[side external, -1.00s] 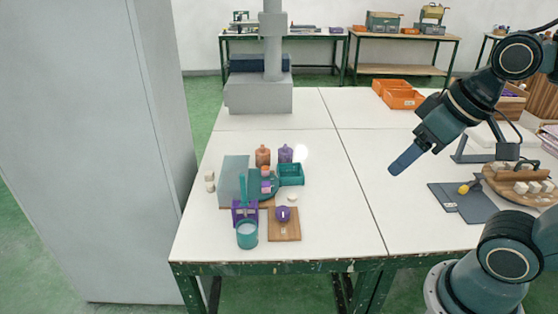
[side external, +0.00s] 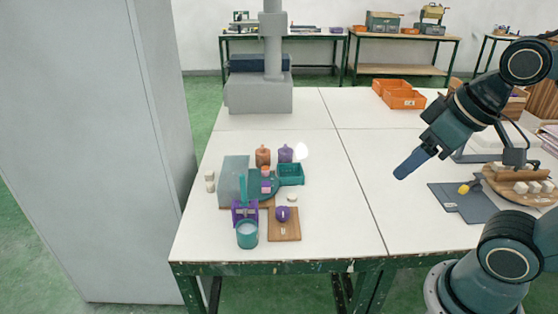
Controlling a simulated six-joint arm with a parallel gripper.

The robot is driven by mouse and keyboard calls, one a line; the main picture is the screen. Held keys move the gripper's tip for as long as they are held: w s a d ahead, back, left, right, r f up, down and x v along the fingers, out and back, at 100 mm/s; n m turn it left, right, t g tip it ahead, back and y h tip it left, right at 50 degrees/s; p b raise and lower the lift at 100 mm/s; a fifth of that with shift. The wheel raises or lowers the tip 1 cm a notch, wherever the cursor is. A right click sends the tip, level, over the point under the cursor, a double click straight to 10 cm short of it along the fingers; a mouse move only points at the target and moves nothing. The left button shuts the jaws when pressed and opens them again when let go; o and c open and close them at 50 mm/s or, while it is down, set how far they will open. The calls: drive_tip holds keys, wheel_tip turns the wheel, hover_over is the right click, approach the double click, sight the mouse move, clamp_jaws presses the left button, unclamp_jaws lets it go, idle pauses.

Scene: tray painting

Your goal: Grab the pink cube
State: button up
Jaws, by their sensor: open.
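My gripper (side external: 410,164) hangs over the white table at the right and points down to the left. It is open, with nothing visible in it, and the jaw gap is hard to see from this side. A small pinkish-orange block (side external: 266,171) stands in the cluster on the left table, close to a purple block (side external: 266,187). It may be the pink cube, but it is too small to be sure. My gripper is well to the right of it, with bare tabletop between.
A teal tray (side external: 291,175), a grey upright panel (side external: 233,180), a teal cup (side external: 247,235) and a wooden board (side external: 285,231) crowd around the blocks. Orange bins (side external: 404,99) stand farther back. A round wooden board (side external: 519,198) with white cubes is at the right.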

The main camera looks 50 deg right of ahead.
drive_tip(key=shift+c, duration=0.4)
drive_tip(key=w+r+m+g, duration=0.15)
drive_tip(key=w+r, duration=0.25)
drive_tip(key=w, duration=0.7)
drive_tip(key=m+g, duration=0.4)
drive_tip(key=m, duration=0.3)
hover_over(267, 185)
wheel_tip(267, 185, down, 22)
drive_tip(key=shift+f, duration=4.1)
